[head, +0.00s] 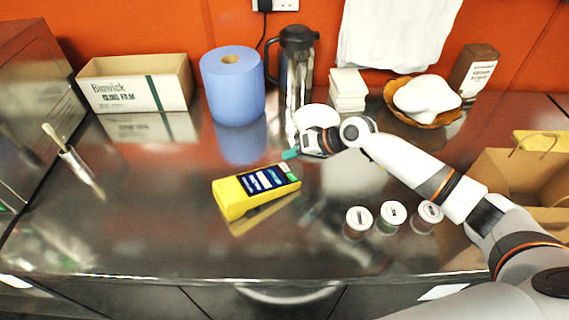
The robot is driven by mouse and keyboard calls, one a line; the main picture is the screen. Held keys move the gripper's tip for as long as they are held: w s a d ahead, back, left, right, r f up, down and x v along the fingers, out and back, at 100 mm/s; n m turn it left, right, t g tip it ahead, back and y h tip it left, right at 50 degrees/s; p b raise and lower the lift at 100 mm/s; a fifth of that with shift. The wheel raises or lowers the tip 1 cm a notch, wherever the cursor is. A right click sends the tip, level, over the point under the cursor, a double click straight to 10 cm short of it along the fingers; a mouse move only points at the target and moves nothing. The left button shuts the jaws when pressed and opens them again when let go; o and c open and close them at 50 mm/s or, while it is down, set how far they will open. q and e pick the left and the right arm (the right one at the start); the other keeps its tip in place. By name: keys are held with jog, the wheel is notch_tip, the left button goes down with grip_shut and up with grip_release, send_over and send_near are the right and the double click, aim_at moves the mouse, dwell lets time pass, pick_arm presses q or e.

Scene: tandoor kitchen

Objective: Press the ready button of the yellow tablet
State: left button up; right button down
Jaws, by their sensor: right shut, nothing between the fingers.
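The yellow tablet (234,196) lies on the steel counter, left of the middle, with its dark screen (262,180) tilted up toward me. The screen shows several pale bars, and a small green and white patch (285,168) sits at its upper right end. My right gripper (291,154) is shut and empty, with its teal fingertips just above and behind that patch. I cannot tell whether the fingertips touch the tablet. My left gripper is not in view.
Three small lidded jars (392,213) stand right of the tablet, below my right arm. A steel flask (297,70), a blue paper roll (233,88) and a cling film box (136,85) stand at the back. The front left of the counter is clear.

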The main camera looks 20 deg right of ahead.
jog(key=r+p, duration=0.2)
jog(key=r, duration=0.1)
jog(key=shift+d+r, duration=0.2)
jog(key=shift+r, duration=0.1)
dwell(0.7)
